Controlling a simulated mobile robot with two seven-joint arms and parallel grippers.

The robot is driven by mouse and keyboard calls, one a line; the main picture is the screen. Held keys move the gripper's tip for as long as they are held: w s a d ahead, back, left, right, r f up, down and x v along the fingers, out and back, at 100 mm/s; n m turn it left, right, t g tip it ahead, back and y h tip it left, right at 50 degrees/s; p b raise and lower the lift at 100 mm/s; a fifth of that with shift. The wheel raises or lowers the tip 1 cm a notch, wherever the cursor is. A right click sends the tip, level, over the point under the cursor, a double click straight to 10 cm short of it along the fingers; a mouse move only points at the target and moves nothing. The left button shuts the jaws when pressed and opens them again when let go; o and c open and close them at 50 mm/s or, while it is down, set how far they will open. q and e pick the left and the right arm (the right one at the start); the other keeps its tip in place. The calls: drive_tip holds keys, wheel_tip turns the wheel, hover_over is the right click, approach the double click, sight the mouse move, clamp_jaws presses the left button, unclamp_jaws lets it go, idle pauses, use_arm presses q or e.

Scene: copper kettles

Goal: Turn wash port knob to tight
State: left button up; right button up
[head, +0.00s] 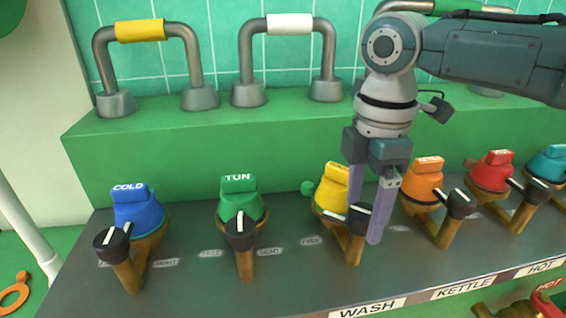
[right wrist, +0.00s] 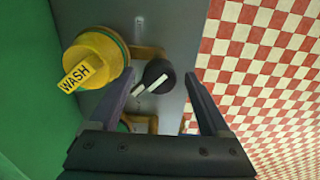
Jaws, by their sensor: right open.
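The yellow WASH valve (head: 331,188) stands in the row on the dark panel; its WASH tag reads clearly in the right wrist view (right wrist: 98,58). Its black knob (head: 357,217) with a white pointer line sits in front on a brass pipe, partly hidden by my finger in the head view. My right gripper (head: 366,221) is open and points down at this knob. In the right wrist view the knob (right wrist: 158,74) appears between the two fingertips, with its white line slanting. Whether a finger touches it I cannot tell. The small panel labels are too blurred to read. My left gripper is out of view.
A blue COLD valve (head: 136,208) and a green TUN valve (head: 240,203) stand to the left. Orange (head: 420,187), red (head: 491,172) and teal valves stand close on the right, each with a similar knob. Grey arched pipes (head: 197,60) rise behind on the green ledge.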

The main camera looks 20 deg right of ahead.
drive_tip(key=shift+c, duration=0.2)
clamp_jaws()
idle(0.5)
